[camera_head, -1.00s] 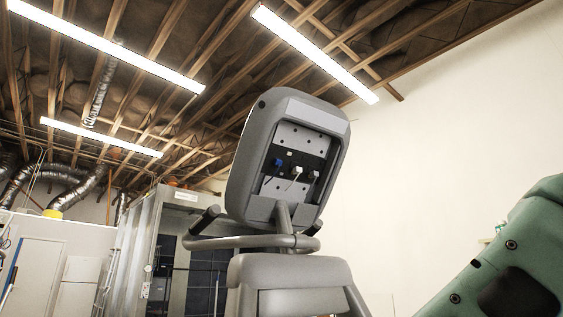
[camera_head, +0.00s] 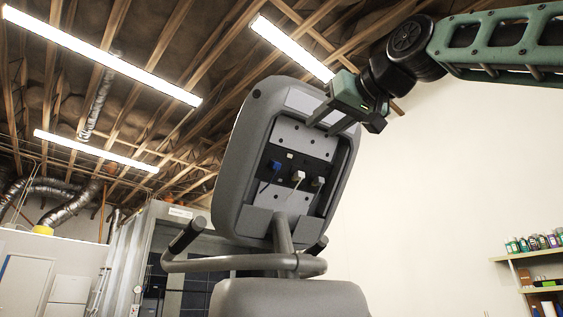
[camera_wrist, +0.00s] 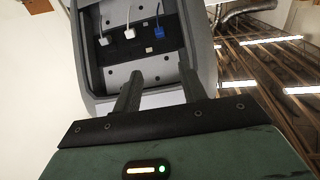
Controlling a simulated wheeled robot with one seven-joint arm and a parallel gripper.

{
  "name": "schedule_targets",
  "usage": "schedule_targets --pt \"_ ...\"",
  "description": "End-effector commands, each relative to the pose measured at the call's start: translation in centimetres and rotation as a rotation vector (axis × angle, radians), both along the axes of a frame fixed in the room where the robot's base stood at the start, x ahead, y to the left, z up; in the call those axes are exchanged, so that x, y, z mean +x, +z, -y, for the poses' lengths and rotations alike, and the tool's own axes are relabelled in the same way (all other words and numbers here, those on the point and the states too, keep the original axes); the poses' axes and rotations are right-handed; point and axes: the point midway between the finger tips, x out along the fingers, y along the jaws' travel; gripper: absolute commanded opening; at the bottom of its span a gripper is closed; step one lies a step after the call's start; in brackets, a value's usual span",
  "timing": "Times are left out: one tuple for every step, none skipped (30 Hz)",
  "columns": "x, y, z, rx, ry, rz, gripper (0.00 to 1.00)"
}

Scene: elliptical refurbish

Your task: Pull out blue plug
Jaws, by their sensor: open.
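The blue plug (camera_head: 276,166) sits in the dark strip inside the open back of the grey console (camera_head: 243,160), left of two white plugs. It also shows in the wrist view (camera_wrist: 159,33), at the right end of the row, with a blue cable. My gripper (camera_head: 328,120) is open and empty, in front of the upper right part of the console opening, above and to the right of the blue plug. In the wrist view its two fingers (camera_wrist: 160,80) point toward the console panel, with the blue plug beyond them. Nothing hides the plug.
Two white plugs, one in the middle (camera_head: 297,176) and one at the right (camera_head: 318,182), have cables near the blue one. A raised grey rim surrounds the opening. Handlebars (camera_head: 240,262) curve below. A shelf with bottles (camera_head: 535,244) stands far right.

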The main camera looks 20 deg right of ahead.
Motion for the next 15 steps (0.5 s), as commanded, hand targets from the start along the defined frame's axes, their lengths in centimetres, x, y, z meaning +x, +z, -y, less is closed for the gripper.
schedule_targets --pt "0.4 0.3 -0.1 -0.001 0.000 -0.003 0.42" --pt "0.7 0.3 -0.2 -0.001 0.000 -0.004 0.42" --pt "1.1 0.4 -0.3 -0.001 0.000 -0.005 0.42" --pt "1.5 0.4 -0.3 -0.001 0.000 -0.006 0.42" --pt "1.9 0.5 -0.4 0.000 0.000 -0.006 0.42" --pt "2.4 0.5 -0.5 0.000 0.000 -0.006 0.42" --pt "2.8 0.5 -0.6 -0.001 0.000 -0.007 0.42" --pt "3.4 0.5 -0.8 -0.001 0.000 -0.008 0.42" --pt "4.2 0.5 -0.9 -0.001 0.000 -0.007 0.42" --pt "4.7 0.5 -1.0 -0.001 0.001 -0.009 0.42" --pt "5.2 0.5 -1.2 -0.001 0.001 -0.008 0.42" --pt "5.8 0.4 -1.3 -0.001 0.001 -0.009 0.42" --pt "6.6 0.2 -1.5 -0.001 0.001 -0.008 0.42" --pt "7.2 0.2 -1.6 -0.001 0.002 -0.008 0.42" --pt "8.0 0.1 -1.8 -0.002 0.002 -0.008 0.42"
